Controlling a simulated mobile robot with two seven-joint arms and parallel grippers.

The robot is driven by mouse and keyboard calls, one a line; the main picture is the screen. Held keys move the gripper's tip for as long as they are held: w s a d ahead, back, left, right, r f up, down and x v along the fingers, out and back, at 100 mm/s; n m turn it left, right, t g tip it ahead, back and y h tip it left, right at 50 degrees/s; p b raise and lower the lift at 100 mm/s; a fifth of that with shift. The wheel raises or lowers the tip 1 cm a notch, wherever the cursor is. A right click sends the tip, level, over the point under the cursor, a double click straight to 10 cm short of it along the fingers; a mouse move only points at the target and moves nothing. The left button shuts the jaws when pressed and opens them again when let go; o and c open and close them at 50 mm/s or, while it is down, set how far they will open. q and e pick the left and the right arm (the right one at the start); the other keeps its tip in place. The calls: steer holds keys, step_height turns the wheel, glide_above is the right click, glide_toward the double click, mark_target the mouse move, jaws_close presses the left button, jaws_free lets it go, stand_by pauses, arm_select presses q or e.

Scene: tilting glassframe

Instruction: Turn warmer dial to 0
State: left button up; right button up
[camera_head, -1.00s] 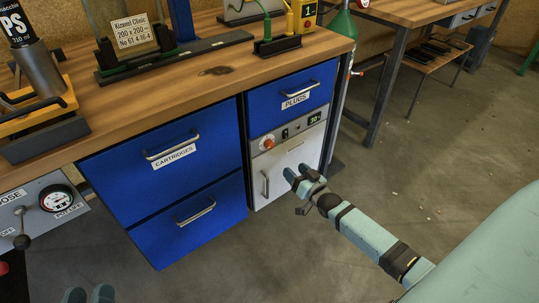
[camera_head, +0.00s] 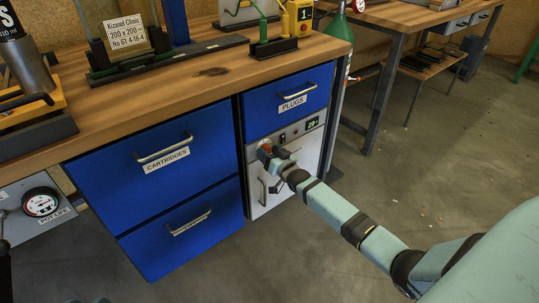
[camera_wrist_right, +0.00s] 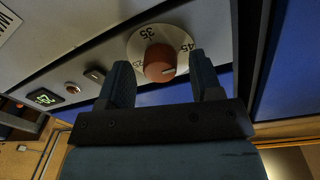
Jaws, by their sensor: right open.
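The warmer is a pale cabinet front (camera_head: 308,150) under the PLUGS drawer. Its orange-red dial (camera_head: 266,147) is partly covered by my right gripper (camera_head: 274,154) in the head view. In the right wrist view the round dial knob (camera_wrist_right: 160,62) sits on a white scale disc with 25, 35 and 45 readable. A pale pointer mark lies at the knob's lower right; no 0 is readable. My right gripper (camera_wrist_right: 163,82) is open, one finger on each side of the knob; contact is unclear. Only a sliver of my left gripper (camera_head: 103,300) shows at the bottom edge.
A green-lit display (camera_head: 312,123) sits beside the dial; it also shows in the right wrist view (camera_wrist_right: 45,97). A vertical handle (camera_head: 263,190) is on the warmer door. Blue drawers (camera_head: 155,160) stand to the left.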

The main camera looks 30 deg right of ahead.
steer(key=c, duration=0.9)
